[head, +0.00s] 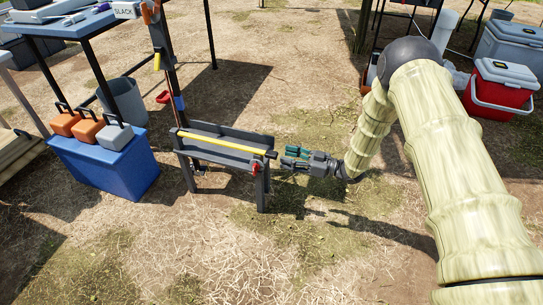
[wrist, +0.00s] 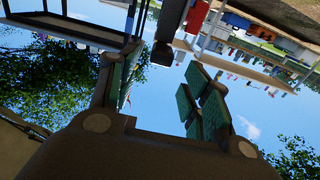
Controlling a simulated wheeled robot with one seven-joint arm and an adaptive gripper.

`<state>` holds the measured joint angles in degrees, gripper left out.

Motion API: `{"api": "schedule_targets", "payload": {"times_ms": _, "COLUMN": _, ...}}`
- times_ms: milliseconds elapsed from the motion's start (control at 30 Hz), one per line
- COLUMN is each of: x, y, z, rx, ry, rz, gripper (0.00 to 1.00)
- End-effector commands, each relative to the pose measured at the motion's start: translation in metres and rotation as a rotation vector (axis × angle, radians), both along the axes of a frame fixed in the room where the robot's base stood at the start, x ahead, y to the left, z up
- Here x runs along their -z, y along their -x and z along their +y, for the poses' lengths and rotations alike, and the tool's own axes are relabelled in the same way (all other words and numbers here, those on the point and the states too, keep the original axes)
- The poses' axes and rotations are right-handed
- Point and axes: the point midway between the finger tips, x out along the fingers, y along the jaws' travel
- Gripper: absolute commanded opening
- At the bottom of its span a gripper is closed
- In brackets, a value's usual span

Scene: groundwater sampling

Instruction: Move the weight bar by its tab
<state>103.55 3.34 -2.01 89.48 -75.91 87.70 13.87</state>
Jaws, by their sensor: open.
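A long yellow bar (head: 222,143) lies along the grey trough-like stand (head: 222,157) in the head view, with a dark end piece (head: 271,154) at its right. I cannot tell for sure whether it is the weight bar, or which part is its tab. A small red part (head: 256,167) sits below that end on the stand. My gripper (head: 290,156) is just right of the dark end, pointing left, and looks apart from it. In the wrist view my gripper (wrist: 164,75) has its teal-padded fingers spread, and a dark post-like piece (wrist: 163,45) shows beyond, between them.
A blue box (head: 105,165) with orange and grey handled blocks on top stands left of the stand. A grey bucket (head: 124,101) is behind it. A red cooler (head: 500,88) stands at the back right. The straw-covered ground in front of the stand is clear.

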Motion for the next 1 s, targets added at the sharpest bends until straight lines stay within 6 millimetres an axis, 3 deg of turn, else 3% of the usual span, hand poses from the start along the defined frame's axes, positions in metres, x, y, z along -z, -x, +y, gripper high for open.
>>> {"api": "schedule_targets", "payload": {"times_ms": 200, "x": 0.002, "y": -0.011, "z": 0.034, "rx": -0.001, "ry": -0.001, "rz": 0.0, "gripper": 0.48}}
{"api": "schedule_targets", "payload": {"times_ms": 400, "x": 0.001, "y": -0.018, "z": 0.055, "rx": 0.001, "ry": 0.0, "rz": -0.001, "gripper": 0.48}}
{"api": "schedule_targets", "payload": {"times_ms": 867, "x": 0.0, "y": -0.021, "z": 0.065, "rx": 0.001, "ry": 0.0, "rz": 0.0, "gripper": 0.48}}
{"api": "schedule_targets", "payload": {"times_ms": 1000, "x": 0.0, "y": -0.021, "z": 0.065, "rx": 0.001, "ry": 0.0, "rz": 0.0, "gripper": 0.25}}
